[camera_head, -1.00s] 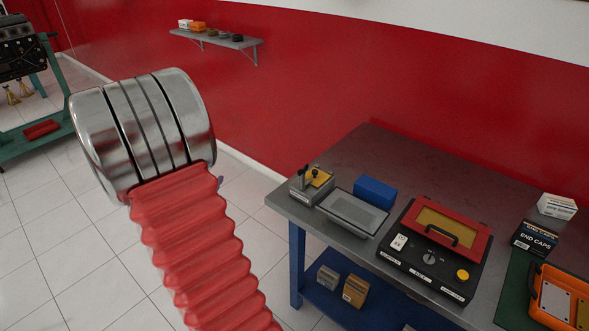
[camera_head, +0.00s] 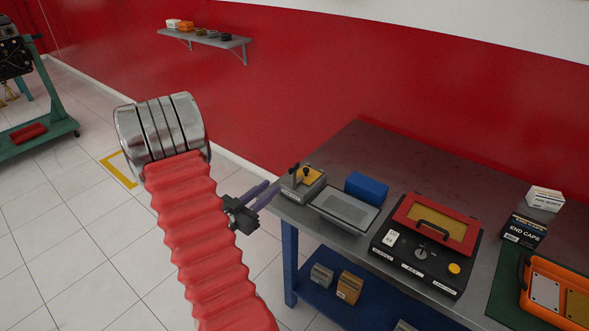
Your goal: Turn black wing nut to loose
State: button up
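A small grey fixture (camera_head: 304,191) with a yellow plate stands at the left end of the metal bench. Two small black parts stick up from it. One, at the plate, looks like the black wing nut (camera_head: 305,171), too small to tell how it is turned. My gripper (camera_head: 272,187) shows beside my red arm, with a dark body and purple fingers. The fingers point up and right toward the fixture, just left of it near the bench's corner. They look slightly apart, with nothing visible between them.
On the bench (camera_head: 365,145) stand a grey tray (camera_head: 345,209), a blue box (camera_head: 368,188), a black panel with a red-framed lid (camera_head: 430,245), an end caps box (camera_head: 523,230) and an orange case (camera_head: 555,295). A wall shelf (camera_head: 205,38) is behind.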

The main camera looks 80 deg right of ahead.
aim_at(294, 170)
jog(key=x, duration=1.3)
jog(key=shift+d, duration=0.25)
grip_shut()
